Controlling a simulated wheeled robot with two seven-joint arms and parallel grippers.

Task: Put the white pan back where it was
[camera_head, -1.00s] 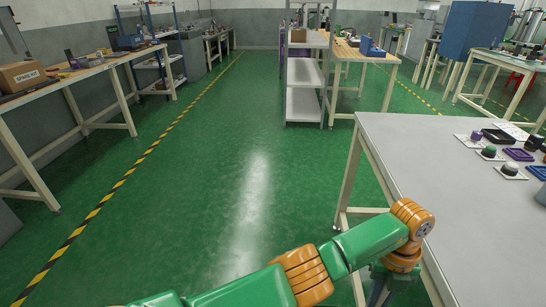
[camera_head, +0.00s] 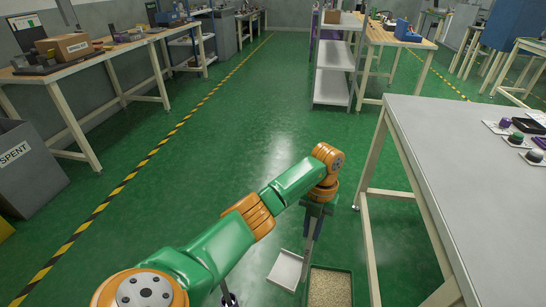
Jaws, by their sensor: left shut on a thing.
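The white pan (camera_head: 286,270) is a shallow, light-coloured square dish low in the view, seen over the green floor. My left arm reaches in from the lower left, and its gripper (camera_head: 308,248) points down at the pan's upper right edge. The left gripper is shut on the pan's edge; the exact contact of its fingertips is small and partly hidden. The pan looks empty.
A tray of tan grains (camera_head: 331,289) is just right of the pan. A grey SPENT bin (camera_head: 28,165) stands at the left. The central floor aisle is clear.

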